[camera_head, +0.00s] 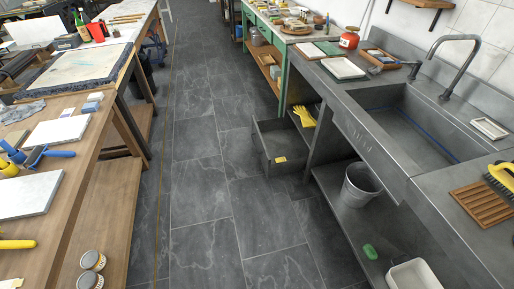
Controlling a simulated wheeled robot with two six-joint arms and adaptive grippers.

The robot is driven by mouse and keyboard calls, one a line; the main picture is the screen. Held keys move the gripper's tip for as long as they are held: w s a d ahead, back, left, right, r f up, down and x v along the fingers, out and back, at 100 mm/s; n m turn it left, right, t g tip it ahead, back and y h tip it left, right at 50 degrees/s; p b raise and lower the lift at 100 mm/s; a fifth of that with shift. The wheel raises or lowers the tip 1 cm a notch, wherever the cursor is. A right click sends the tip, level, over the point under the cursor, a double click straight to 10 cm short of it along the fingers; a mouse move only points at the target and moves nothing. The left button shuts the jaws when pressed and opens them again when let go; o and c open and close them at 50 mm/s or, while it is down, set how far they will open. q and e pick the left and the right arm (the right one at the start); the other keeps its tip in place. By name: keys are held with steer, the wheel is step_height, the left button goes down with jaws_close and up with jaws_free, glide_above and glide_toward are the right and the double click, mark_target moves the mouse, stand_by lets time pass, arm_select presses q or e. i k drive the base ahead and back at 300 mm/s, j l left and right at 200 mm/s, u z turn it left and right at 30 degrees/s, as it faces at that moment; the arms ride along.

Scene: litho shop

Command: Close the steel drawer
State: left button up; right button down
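The steel drawer (262,152) is dark grey and stands open under the steel sink bench (316,85), jutting left into the aisle. A small yellow patch (280,160) shows on its near side, low down. Its inside looks mostly dark. Yellow gloves (304,116) show by its far right end; I cannot tell whether they lie in it or on the bench frame. Neither of my grippers is in view.
The tiled floor (195,185) of the aisle is clear. A wooden workbench (75,180) with tools stands on the left. A metal bucket (360,183) and a white tub (412,275) sit on the lower shelf under the sink (420,120). A green cabinet (262,40) stands beyond the drawer.

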mark_target(271, 142)
steer(key=z, duration=0.3)
steer(key=i+j+z, duration=0.6)
steer(key=i+j, duration=0.15)
steer(key=j, duration=0.15)
steer(key=i+j+z, duration=0.3)
steer(key=j, duration=0.25)
